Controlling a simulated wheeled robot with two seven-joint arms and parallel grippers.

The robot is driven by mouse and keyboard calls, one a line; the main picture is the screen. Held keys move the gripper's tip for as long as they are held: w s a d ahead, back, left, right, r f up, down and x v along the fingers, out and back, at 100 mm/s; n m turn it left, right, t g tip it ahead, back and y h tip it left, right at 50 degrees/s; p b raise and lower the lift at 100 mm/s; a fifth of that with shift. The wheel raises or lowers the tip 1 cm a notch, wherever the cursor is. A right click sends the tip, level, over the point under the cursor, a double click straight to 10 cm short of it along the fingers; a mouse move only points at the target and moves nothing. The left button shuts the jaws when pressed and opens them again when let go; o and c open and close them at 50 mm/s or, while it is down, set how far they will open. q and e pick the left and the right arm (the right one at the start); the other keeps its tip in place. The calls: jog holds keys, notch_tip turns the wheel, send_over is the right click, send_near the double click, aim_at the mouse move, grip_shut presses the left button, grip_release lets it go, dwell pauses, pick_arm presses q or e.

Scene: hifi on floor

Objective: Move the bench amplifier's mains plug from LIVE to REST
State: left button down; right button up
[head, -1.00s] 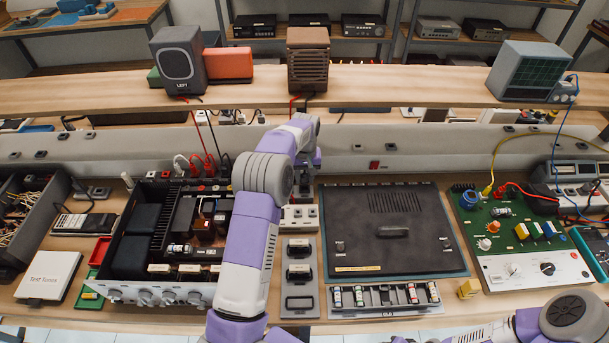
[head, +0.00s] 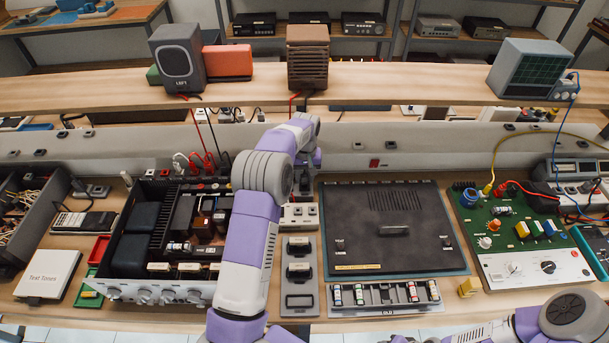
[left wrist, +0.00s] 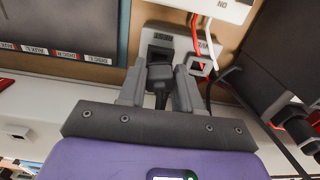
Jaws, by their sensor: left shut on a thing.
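My left gripper (left wrist: 159,84) is shut on the black mains plug (left wrist: 160,74) in the left wrist view, one grey finger on each side. The plug is at the dark opening of a pale socket block (left wrist: 184,43). The lettering by that opening looks like REST, upside down; I cannot tell whether the plug is seated. Beside it, another socket opening (left wrist: 203,66) is lit red. The open amplifier (head: 165,240) stands left of my arm. My right gripper is out of view; only its arm shows, bottom right.
A closed dark-topped unit (head: 400,205) lies right of my left arm. A white switch box (head: 300,215) sits between the units. Red and white cables (left wrist: 196,35) run close to my fingers. A green circuit board (head: 515,235) lies farther right.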

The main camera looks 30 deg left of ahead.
pick_arm(q)
jog(key=shift+s, duration=0.1)
jog(key=shift+d+f, duration=0.1)
jog(key=shift+f, duration=0.5)
dwell(1.1)
jog(key=shift+r+p, duration=1.75)
jog(key=shift+r, duration=0.85)
